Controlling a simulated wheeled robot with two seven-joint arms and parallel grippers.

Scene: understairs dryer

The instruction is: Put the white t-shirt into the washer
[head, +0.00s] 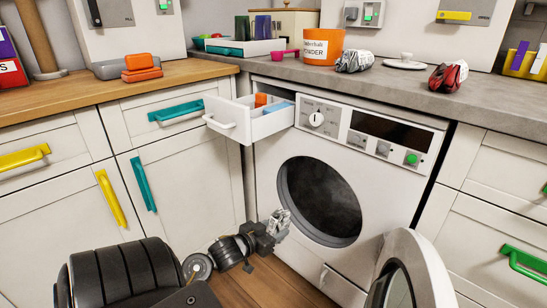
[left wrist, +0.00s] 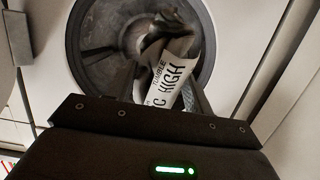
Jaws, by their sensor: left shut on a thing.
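The white washer (head: 345,140) stands under the grey counter. Its round dark drum opening (head: 320,200) is uncovered, and its door (head: 415,268) is swung open at the lower right. My left gripper (head: 278,226) is at the lower left of the opening, shut on a small crumpled pale cloth (head: 281,217), which looks to be the white t-shirt. In the left wrist view the cloth (left wrist: 172,75) shows a white label with black print including "HIGH", in front of the drum opening (left wrist: 95,50). The cloth hides the fingertips there. My right gripper is not in view.
The washer's top-left drawer (head: 245,115) is pulled out with an orange and a blue thing inside. A grey-white crumpled cloth (head: 353,61), a red crumpled cloth (head: 447,77) and an orange powder tub (head: 318,46) sit on the counter. Cabinets flank the washer.

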